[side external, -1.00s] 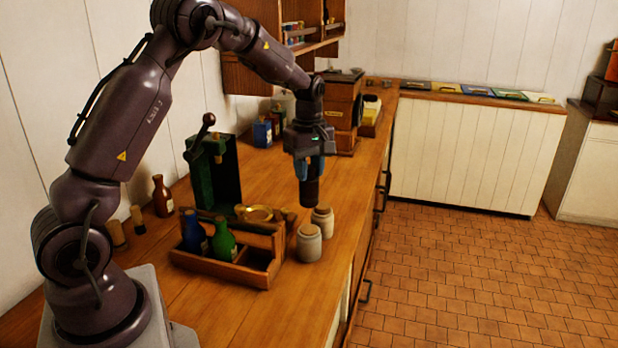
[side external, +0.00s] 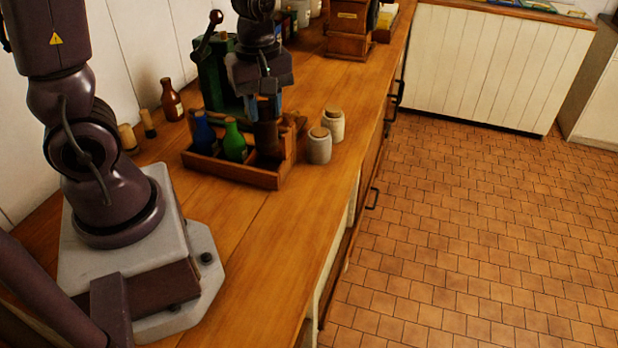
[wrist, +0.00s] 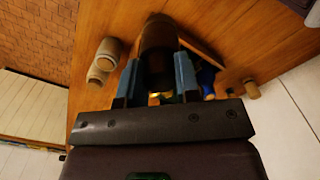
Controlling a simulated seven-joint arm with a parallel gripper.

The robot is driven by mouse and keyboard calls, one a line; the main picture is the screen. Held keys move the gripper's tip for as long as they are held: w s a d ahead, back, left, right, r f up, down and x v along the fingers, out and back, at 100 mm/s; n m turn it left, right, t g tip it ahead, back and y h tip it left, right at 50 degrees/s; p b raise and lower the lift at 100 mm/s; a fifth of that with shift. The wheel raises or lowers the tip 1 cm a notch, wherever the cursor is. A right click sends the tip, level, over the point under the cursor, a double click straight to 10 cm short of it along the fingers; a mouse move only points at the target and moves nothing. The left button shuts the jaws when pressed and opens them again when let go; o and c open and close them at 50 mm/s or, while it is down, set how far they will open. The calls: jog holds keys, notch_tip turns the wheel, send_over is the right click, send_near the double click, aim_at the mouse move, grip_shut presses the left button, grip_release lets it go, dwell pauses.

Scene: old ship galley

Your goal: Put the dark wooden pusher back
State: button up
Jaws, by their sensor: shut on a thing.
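My gripper (side external: 264,103) points down with its blue fingers shut on the dark wooden pusher (side external: 266,138). The pusher is a dark, upright cylinder; in the wrist view its dark body (wrist: 158,42) sits between the two fingers. It is at the right end compartment of the wooden caddy (side external: 225,171). Its lower end is at or inside that compartment; I cannot tell whether it touches the floor there. A blue bottle (side external: 203,133) and a green bottle (side external: 234,142) stand in the caddy's left part. My gripper hides much of the caddy's back.
Two pale corked jars (side external: 319,146) (side external: 334,125) stand just right of the caddy. A green machine with a lever (side external: 211,75) stands behind it. The counter in front of the caddy is clear.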

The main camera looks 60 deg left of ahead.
jog(key=shift+w+a+f, duration=0.65)
jog(key=shift+w+f, duration=1.1)
jog(key=shift+f, duration=0.75)
jog(key=shift+w+a+f, duration=0.7)
jog(key=shift+w+f, duration=1.1)
jog(key=shift+f, duration=0.65)
jog(key=shift+w+a+f, duration=0.65)
jog(key=shift+w+f, duration=1.1)
jog(key=shift+f, duration=0.75)
jog(key=shift+f, duration=0.1)
jog(key=o, duration=1)
